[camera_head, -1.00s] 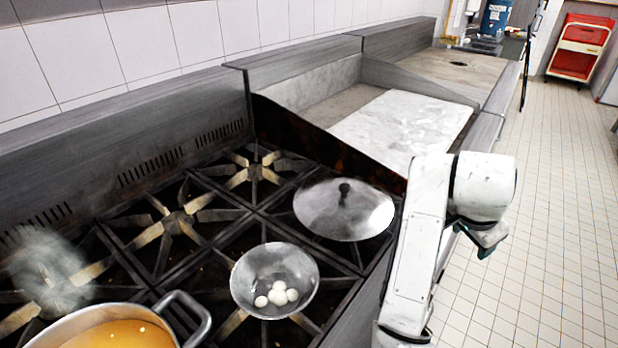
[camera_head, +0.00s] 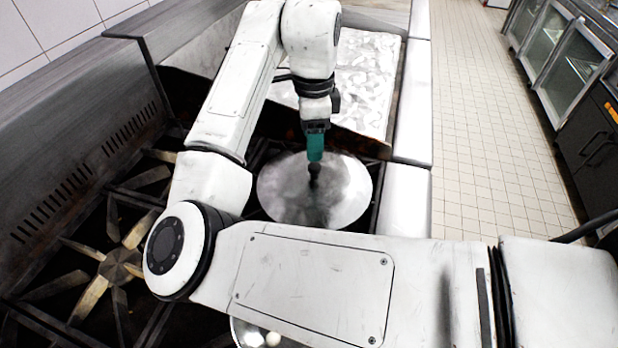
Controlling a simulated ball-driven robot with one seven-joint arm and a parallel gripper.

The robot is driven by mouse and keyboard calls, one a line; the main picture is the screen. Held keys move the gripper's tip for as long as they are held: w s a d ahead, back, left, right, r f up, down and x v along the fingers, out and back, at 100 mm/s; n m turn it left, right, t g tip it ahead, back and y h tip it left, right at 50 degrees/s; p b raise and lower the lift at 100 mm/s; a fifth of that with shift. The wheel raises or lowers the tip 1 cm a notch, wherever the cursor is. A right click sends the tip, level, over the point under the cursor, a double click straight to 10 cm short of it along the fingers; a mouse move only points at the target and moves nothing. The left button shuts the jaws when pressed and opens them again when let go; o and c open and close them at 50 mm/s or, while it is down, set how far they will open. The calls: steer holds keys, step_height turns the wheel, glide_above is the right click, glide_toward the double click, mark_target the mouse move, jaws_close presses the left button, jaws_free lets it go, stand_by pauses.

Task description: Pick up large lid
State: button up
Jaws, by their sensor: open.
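The large lid (camera_head: 345,190) is a round, shiny metal disc with a dark knob at its centre. It lies on the stove grate at the far right burner, near the griddle. My gripper (camera_head: 314,168) points down right over the knob, its teal fingers at the knob's top. The knob is partly hidden behind the fingertips, and I cannot tell whether they touch it. The jaws are open.
A metal bowl (camera_head: 243,335) with white balls shows at the bottom, mostly hidden by my arm. A griddle (camera_head: 362,75) lies behind the lid. Stove grates (camera_head: 105,262) are at left; clear tiled floor (camera_head: 480,130) is at right.

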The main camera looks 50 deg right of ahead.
mark_target(315, 165)
steer(key=shift+s+d+f+p, duration=0.15)
steer(key=shift+f+p, duration=0.15)
steer(key=shift+f, duration=1.5)
steer(key=shift+d+f+p, duration=0.1)
steer(key=shift+f+p, duration=0.2)
steer(key=shift+f, duration=1.5)
jaws_close()
